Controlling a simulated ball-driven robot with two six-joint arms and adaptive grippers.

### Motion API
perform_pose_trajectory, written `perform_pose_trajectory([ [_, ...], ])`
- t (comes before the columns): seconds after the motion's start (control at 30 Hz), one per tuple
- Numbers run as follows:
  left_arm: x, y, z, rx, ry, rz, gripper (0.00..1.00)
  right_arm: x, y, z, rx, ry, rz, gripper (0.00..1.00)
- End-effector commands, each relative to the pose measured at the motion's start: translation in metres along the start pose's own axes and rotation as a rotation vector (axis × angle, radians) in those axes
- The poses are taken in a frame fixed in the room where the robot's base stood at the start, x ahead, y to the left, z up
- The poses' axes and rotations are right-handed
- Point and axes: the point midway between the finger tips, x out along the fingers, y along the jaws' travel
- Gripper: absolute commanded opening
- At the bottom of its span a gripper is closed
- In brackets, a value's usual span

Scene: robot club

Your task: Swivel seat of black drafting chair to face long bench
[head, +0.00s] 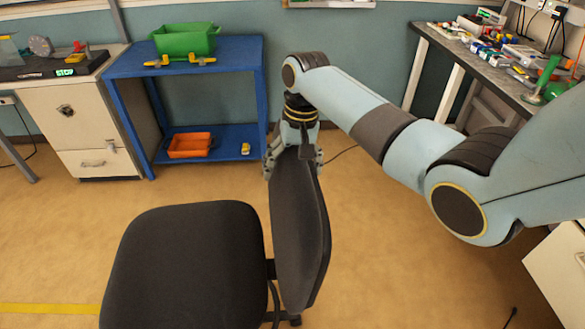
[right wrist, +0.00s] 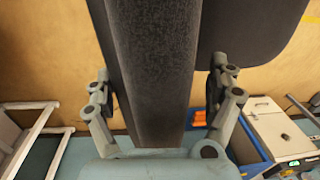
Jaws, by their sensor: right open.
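The black drafting chair has a dark seat (head: 185,268) at the lower left and an upright backrest (head: 299,235) to its right, so the seat faces left. My right gripper (head: 294,160) is above the backrest's top edge, its open fingers on either side of it. In the right wrist view the backrest (right wrist: 152,70) runs between the open fingers, with a gap visible on the right side; contact on the left is unclear. The seat (right wrist: 250,25) shows behind it. A bench (head: 455,55) with a dark top runs along the right back. My left gripper is out of view.
A blue shelf cart (head: 258,95) holds a green bin (head: 186,40) and an orange bin (head: 190,145). A cream cabinet (head: 95,130) stands at the left. Another pale cabinet (head: 560,270) is at the lower right. The floor around the chair is clear, with yellow tape (head: 45,309) at lower left.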

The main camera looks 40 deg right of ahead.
Motion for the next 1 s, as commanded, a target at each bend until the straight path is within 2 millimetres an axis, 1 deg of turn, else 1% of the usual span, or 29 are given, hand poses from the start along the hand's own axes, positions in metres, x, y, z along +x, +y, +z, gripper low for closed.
perform_pose_trajectory([
  [0.03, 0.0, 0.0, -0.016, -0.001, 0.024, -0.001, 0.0, 0.004, 0.0, 0.001, 0.0, -0.001, 0.0, 0.9],
  [0.1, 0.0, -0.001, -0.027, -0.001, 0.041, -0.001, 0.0, 0.008, 0.0, 0.001, -0.001, -0.001, 0.001, 0.9],
  [0.13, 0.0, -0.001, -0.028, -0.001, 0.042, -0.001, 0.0, 0.009, 0.0, 0.001, -0.001, 0.0, 0.0, 0.9],
  [0.23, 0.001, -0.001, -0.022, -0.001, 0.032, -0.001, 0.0, 0.009, 0.0, 0.0, -0.001, 0.001, 0.0, 0.9],
  [0.37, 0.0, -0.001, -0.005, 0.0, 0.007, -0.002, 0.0, 0.009, 0.0, 0.0, -0.001, 0.001, 0.0, 0.9],
  [0.4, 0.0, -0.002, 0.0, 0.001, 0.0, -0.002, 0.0, 0.009, 0.0, 0.0, -0.001, 0.001, 0.0, 0.87],
  [0.5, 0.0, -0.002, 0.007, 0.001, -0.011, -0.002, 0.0, 0.009, 0.0, 0.0, -0.001, 0.001, 0.0, 0.74],
  [0.63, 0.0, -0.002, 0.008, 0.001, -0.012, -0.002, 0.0, 0.009, 0.0, 0.0, -0.001, 0.001, 0.001, 0.57],
  [0.77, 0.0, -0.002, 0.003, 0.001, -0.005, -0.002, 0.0, 0.009, 0.0, 0.001, -0.001, 0.0, 0.001, 0.4],
  [0.9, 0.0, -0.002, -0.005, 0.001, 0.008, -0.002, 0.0, 0.009, 0.001, 0.001, -0.001, 0.0, 0.001, 0.22],
  [1.0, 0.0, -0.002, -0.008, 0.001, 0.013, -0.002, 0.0, 0.009, 0.001, 0.001, 0.0, 0.0, 0.001, 0.1],
])
